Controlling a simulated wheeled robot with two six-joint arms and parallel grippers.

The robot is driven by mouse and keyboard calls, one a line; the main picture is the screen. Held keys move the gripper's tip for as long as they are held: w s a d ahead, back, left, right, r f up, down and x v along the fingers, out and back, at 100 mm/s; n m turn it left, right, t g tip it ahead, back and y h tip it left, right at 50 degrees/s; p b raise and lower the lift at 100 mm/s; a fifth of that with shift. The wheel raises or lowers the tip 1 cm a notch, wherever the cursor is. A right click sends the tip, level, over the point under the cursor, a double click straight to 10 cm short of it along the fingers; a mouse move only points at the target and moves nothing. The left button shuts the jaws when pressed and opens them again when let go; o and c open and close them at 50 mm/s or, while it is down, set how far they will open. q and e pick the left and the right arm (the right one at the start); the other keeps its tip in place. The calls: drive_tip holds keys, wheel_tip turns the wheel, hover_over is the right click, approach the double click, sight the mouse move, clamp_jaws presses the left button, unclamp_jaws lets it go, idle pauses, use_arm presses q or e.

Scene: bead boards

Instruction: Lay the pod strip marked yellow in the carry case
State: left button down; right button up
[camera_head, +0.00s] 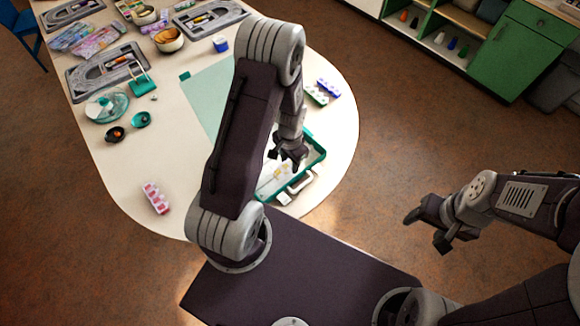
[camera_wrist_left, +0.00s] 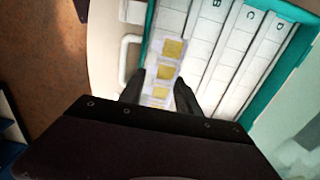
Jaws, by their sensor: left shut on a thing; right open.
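The pod strip marked yellow (camera_wrist_left: 163,73) is pale and clear with yellow squares. My left gripper (camera_wrist_left: 158,82) is shut on its near end; the fingers hide part of the strip. The carry case (camera_head: 318,160) has a teal rim and white lettered lanes; it fills much of the left wrist view (camera_wrist_left: 152,24). The strip lies lengthwise over the lane left of B, inside the rim as seen from above. I cannot tell whether it touches the case floor. In the head view my left gripper (camera_head: 288,162) is over the case. My right gripper (camera_head: 430,226) is open and empty, off the table.
A pink pod strip (camera_head: 156,198) lies near the front left edge. Blue and green-marked strips (camera_head: 324,91) lie behind the case. A pale green mat (camera_head: 205,88) is partly hidden by my left arm. Bowls and bead boards (camera_head: 105,65) crowd the far left.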

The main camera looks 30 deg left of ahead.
sight(290, 164)
use_arm(q)
wheel_tip(290, 164, down, 4)
drive_tip(key=shift+r, duration=0.25)
drive_tip(key=shift+w+a+f, duration=0.1)
drive_tip(key=shift+f, duration=0.25)
drive_tip(key=shift+f+b, duration=0.15)
drive_tip(key=shift+b, duration=0.15)
drive_tip(key=c, duration=0.9)
unclamp_jaws()
drive_tip(key=shift+o, duration=0.2)
wheel_tip(290, 164, up, 13)
drive_tip(key=shift+f+p, duration=0.2)
drive_tip(key=shift+p, duration=0.4)
drive_tip(key=s+d+r+n+t, duration=0.1)
drive_tip(key=s+d+r+n, duration=0.3)
drive_tip(key=s+r, duration=0.3)
drive_tip(key=shift+s+d+r, duration=0.3)
drive_tip(key=shift+s+d, duration=0.15)
drive_tip(key=shift+s, duration=0.25)
